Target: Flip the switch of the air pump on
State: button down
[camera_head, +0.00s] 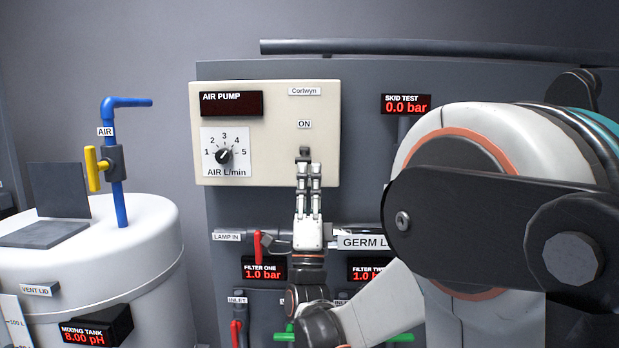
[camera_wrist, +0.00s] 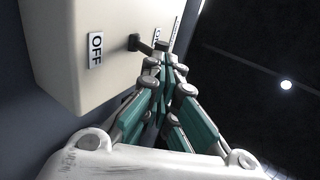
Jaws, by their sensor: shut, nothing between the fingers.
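The air pump (camera_head: 265,110) is a cream box on the grey panel, with a dark blank display. Its small black switch (camera_head: 304,152) sits below the ON label (camera_head: 304,124). In the wrist view the switch (camera_wrist: 134,42) is a dark lever sticking out between the OFF label (camera_wrist: 95,48) and the partly covered ON label (camera_wrist: 157,37). My gripper (camera_head: 308,168) is shut and empty, its fingertips pointing up just below the switch. In the wrist view the fingertips (camera_wrist: 166,60) are close to the lever's end; I cannot tell whether they touch. The OFF label is hidden in the head view.
A flow dial (camera_head: 224,156) is left on the pump's face. Pipes, a red-handled valve (camera_head: 258,246) and filter displays (camera_head: 264,270) lie below the pump. A white mixing tank (camera_head: 120,260) with a blue air pipe (camera_head: 120,190) stands left. My arm covers the right side.

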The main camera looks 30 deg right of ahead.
jog(key=r+g+y+p, duration=0.1)
jog(key=p, duration=0.1)
jog(key=s+r+g+y+p, duration=0.1)
jog(key=r+g+p, duration=0.1)
jog(key=p, duration=0.1)
jog(key=r+g+y+p, duration=0.1)
jog(key=p, duration=0.2)
jog(key=shift+s+a+r+g, duration=0.15)
jog(key=shift+a+r+g, duration=0.05)
jog(key=shift+a+g, duration=0.15)
jog(key=shift+f+b, duration=0.35)
jog(key=shift+f, duration=0.05)
jog(key=b, duration=0.3)
send_near(310, 160)
jog(key=s+a+f, duration=0.2)
jog(key=s+a, duration=0.1)
jog(key=s, duration=0.1)
jog(key=shift+s+a+r, duration=0.1)
jog(key=shift+s+r, duration=0.05)
jog(key=shift+s, duration=0.1)
